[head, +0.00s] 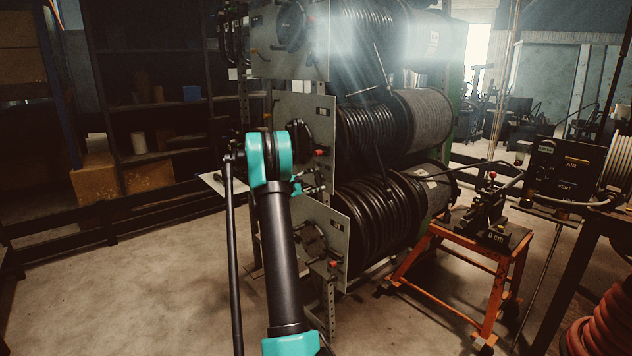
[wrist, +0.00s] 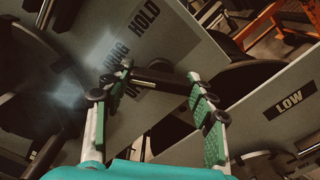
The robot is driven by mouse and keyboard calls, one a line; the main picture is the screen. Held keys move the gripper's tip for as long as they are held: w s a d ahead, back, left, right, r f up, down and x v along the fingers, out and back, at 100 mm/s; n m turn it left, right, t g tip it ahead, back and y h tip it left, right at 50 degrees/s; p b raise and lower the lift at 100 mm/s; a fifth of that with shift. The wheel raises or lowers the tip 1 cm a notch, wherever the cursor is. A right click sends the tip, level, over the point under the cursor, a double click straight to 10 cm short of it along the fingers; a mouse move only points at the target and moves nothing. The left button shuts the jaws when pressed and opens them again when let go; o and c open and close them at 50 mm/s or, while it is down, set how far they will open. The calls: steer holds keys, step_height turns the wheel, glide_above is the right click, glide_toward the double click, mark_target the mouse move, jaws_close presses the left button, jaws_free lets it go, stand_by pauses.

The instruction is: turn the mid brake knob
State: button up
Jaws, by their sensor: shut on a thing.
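The mid brake knob shows in the wrist view as a black bar (wrist: 160,80) lying crosswise between the fingers, in front of a grey plate with HOLD lettering (wrist: 138,25). My gripper (wrist: 160,75) has green-padded fingers, one at each end of the bar, and is shut on it. In the head view my gripper (head: 312,182) is small and dark at the lower part of the middle reel's plate (head: 290,108). The knob cannot be made out clearly there. A small red part (head: 319,152) shows on that plate just above the gripper.
Upper and lower reel plates stand above and below; the lower one's LOW label (wrist: 289,104) is close on the right in the wrist view. Black hose reels (head: 365,135) fill the space behind. An orange stand (head: 490,310) is at right. Floor is clear at left.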

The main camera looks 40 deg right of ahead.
stand_by(0.4)
steer(key=o, duration=1.2)
steer(key=a, duration=0.8)
steer(key=s+a, duration=0.1)
steer(key=a, duration=0.3)
steer(key=shift+a, duration=0.1)
steer(key=s+a+f+m+t+y, duration=0.1)
steer(key=s+a+f+y, duration=0.4)
steer(key=s+a, duration=0.8)
steer(key=s+a+f+m+t+y, duration=0.1)
steer(key=s+a+f+m+y, duration=0.2)
steer(key=s+a, duration=1)
steer(key=s+a+f+m+t+y, duration=0.1)
steer(key=s+a+f+m+y, duration=0.1)
steer(key=s+a+f+y, duration=0.5)
steer(key=shift+s+a+m+y, duration=0.2)
steer(key=shift+s+a+y, duration=0.55)
steer(key=shift+s+a, duration=0.85)
steer(key=shift+s+a+m+y, duration=0.2)
steer(key=shift+s+a+y, duration=0.55)
steer(key=shift+s+a, duration=0.75)
